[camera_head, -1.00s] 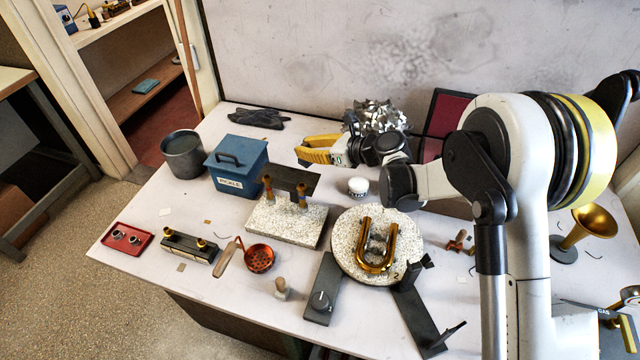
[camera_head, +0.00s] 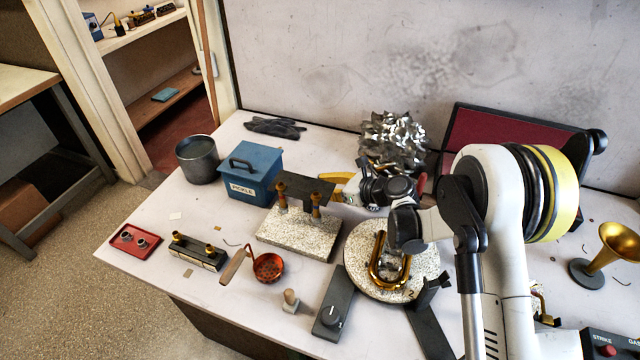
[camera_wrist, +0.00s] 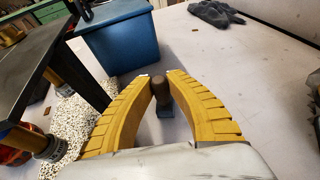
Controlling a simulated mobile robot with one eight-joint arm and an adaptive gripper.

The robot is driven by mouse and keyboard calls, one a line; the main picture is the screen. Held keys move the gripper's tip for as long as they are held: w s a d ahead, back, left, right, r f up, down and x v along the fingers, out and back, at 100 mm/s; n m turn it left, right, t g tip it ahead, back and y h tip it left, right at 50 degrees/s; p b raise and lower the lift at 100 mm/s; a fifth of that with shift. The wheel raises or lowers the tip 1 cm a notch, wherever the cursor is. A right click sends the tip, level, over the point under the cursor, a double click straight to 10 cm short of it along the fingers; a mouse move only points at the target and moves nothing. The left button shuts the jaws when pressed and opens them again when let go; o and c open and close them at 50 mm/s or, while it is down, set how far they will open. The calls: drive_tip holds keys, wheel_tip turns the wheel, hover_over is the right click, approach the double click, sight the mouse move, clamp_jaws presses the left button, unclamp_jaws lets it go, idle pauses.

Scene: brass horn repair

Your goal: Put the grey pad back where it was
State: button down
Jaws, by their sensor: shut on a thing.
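My gripper (camera_wrist: 159,82) has yellow ribbed fingers, shut at the tips on a small piece. That piece, which looks like the grey pad (camera_wrist: 164,108), has a rounded brown-grey knob above a small grey base. It is over the white bench top; I cannot tell whether its base touches. In the head view the yellow fingers (camera_head: 340,190) show just behind and right of the dark bridge on the speckled block (camera_head: 300,234). The held piece is hidden there.
The blue PICKLE box (camera_head: 250,170) stands behind-left, with a black glove (camera_head: 275,126) beyond it. Crumpled metal (camera_head: 393,140) is behind my wrist. A round speckled plate (camera_head: 365,278) bears a brass U-tube (camera_head: 376,266). A small knobbed stand (camera_head: 290,301) is in front.

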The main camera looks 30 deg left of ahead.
drive_tip(key=c, duration=1.4)
unclamp_jaws()
drive_tip(key=shift+r+p, duration=0.25)
drive_tip(key=shift+p, duration=0.1)
drive_tip(key=p+v, duration=0.2)
drive_tip(key=v, duration=1)
drive_tip(key=shift+f, duration=0.2)
